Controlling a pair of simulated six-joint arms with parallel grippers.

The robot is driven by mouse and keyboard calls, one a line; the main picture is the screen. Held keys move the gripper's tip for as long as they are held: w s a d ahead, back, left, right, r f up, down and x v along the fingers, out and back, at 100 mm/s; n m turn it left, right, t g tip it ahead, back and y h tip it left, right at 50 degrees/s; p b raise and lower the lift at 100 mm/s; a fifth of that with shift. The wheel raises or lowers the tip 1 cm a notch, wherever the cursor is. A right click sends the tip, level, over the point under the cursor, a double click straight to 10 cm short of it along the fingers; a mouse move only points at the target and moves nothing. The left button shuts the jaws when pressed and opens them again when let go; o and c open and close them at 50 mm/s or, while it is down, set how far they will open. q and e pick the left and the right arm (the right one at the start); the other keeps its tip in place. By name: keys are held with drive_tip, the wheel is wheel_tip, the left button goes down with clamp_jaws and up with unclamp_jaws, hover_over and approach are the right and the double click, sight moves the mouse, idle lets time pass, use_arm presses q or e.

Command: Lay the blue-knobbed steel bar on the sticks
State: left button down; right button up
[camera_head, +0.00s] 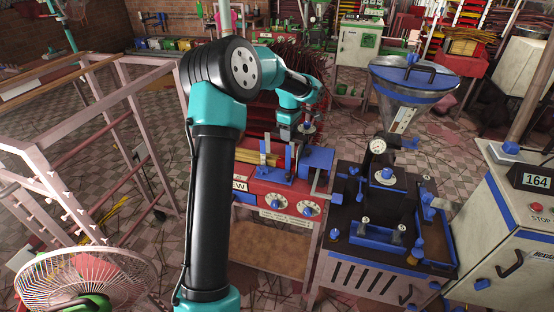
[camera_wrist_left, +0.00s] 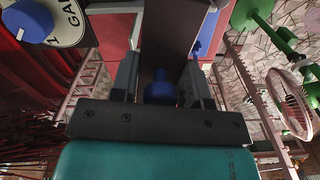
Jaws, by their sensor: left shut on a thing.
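My left gripper (camera_head: 294,133) is over the red machine with the blue frame (camera_head: 318,158), pointing down. In the left wrist view its two fingers (camera_wrist_left: 162,92) are closed on a blue knob (camera_wrist_left: 160,86). A dark grey bar (camera_wrist_left: 178,30) extends beyond the knob, between the fingertips. In the head view the bar is mostly hidden by the gripper, and I cannot tell whether it touches anything below. The tan sticks (camera_head: 258,158) lie on the machine, just left of the gripper. My right gripper is not in view.
A black press with blue parts (camera_head: 378,215) and a funnel hopper (camera_head: 412,85) stands to the right. A white cabinet (camera_head: 510,235) is at the far right. A pink rack (camera_head: 85,125) and a fan (camera_head: 85,278) are on the left.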

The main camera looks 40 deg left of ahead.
sight(278, 131)
use_arm(q)
drive_tip(key=a, duration=0.1)
drive_tip(key=s+a+n, duration=0.2)
drive_tip(key=a, duration=0.1)
drive_tip(key=shift+r, duration=0.25)
drive_tip(key=shift+w, duration=0.1)
drive_tip(key=shift+f, duration=2.5)
drive_tip(key=shift+f, duration=2.5)
drive_tip(key=shift+f, duration=0.6)
